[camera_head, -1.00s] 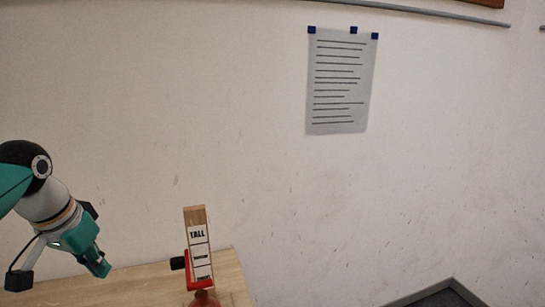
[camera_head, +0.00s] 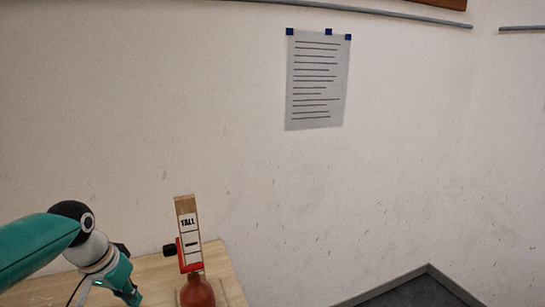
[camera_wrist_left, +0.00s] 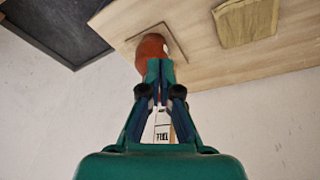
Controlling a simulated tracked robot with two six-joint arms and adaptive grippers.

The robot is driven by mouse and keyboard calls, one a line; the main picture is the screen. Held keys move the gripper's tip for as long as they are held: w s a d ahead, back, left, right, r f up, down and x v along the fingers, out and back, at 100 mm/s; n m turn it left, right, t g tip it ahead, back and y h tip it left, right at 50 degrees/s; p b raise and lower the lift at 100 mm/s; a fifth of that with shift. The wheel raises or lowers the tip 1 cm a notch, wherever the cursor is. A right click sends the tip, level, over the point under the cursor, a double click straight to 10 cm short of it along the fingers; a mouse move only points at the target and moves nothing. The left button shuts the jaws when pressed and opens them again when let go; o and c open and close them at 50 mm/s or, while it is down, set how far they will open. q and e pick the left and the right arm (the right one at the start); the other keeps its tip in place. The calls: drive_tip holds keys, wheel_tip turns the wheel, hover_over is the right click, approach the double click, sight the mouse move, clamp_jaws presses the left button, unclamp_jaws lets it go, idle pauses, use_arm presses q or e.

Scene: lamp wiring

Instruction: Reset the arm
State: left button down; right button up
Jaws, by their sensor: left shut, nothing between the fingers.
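My left gripper (camera_head: 132,295) reaches in from the left in the head view, above the left part of the wooden table. In the left wrist view its fingers (camera_wrist_left: 160,68) are together with nothing between them. Behind the fingertips in that view is a rounded red-brown object (camera_wrist_left: 152,48) on the tabletop; the fingers partly cover it, and I cannot tell if they touch it. In the head view the same red-brown object (camera_head: 197,291) sits below an upright wooden strip labelled "TALL" (camera_head: 188,222) with a red clamp (camera_head: 190,266). My right gripper is not in view.
The wooden table (camera_head: 226,280) stands against a pale wall. A sheet of printed paper (camera_head: 318,80) hangs on the wall. A dark grey floor area (camera_head: 420,292) lies to the right. A tan block (camera_wrist_left: 245,22) lies on the table in the wrist view.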

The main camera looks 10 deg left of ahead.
use_arm(q)
drive_tip(key=s+d+f+g+h, duration=0.1)
drive_tip(key=d+f, duration=0.5)
drive_tip(key=f, duration=0.6)
drive_tip(key=s+d+f+h, duration=0.1)
drive_tip(key=d+f, duration=0.5)
drive_tip(key=f, duration=0.7)
drive_tip(key=s+d+f+n, duration=0.1)
drive_tip(key=s+d+f, duration=0.3)
drive_tip(key=s+f, duration=0.3)
drive_tip(key=s+d+f+n+g+h, duration=0.1)
drive_tip(key=s+d+f, duration=0.4)
drive_tip(key=s+f, duration=0.2)
drive_tip(key=s, duration=0.2)
drive_tip(key=shift+s+d+f+n, duration=0.15)
drive_tip(key=shift+s+n, duration=0.15)
drive_tip(key=shift+s, duration=0.05)
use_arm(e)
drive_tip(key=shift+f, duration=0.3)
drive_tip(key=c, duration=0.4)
use_arm(q)
drive_tip(key=shift+w, duration=0.1)
